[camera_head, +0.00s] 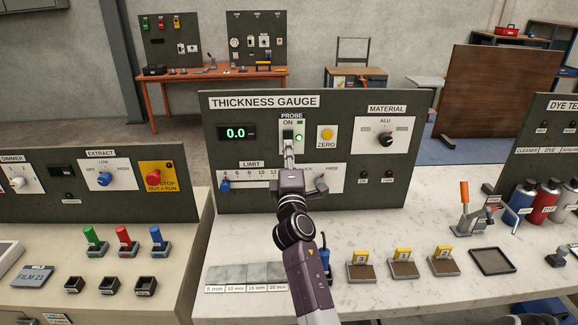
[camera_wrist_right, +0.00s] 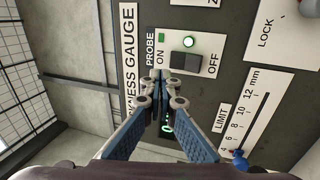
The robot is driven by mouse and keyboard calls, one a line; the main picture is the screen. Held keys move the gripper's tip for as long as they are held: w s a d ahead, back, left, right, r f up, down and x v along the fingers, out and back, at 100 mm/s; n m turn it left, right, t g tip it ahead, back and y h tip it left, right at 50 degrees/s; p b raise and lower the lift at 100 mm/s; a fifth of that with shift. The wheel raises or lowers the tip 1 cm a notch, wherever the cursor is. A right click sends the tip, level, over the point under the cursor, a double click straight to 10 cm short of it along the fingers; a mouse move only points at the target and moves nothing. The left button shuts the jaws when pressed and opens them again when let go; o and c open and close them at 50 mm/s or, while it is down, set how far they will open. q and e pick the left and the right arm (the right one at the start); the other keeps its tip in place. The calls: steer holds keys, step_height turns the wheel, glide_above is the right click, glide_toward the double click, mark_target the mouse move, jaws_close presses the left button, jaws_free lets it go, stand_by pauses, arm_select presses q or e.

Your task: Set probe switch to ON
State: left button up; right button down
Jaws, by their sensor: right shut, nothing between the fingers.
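The thickness gauge panel (camera_head: 350,190) stands upright on the bench, with the PROBE switch (camera_head: 288,134) on a white plate near its top middle. The switch shows in the right wrist view as a dark rocker (camera_wrist_right: 185,62) between the words ON and OFF. In the head view my right gripper (camera_head: 288,146) partly hides the switch. My left gripper is out of view.
The display (camera_head: 237,132) reads 0.0. A yellow ZERO button (camera_head: 326,134) is right of the switch, and a black MATERIAL knob (camera_head: 385,139) farther right. The LIMIT slider (camera_head: 225,184) is below. Sample blocks (camera_head: 402,262) stand on the bench in front.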

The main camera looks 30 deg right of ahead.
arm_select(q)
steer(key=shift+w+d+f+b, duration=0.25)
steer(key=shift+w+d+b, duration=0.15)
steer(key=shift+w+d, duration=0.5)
arm_select(e)
steer(key=s+a, duration=0.3)
steer(key=s, duration=0.3)
steer(key=shift+a+f, duration=0.15)
steer(key=shift+f, duration=0.1)
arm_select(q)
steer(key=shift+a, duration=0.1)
arm_select(e)
steer(key=shift+s, duration=0.1)
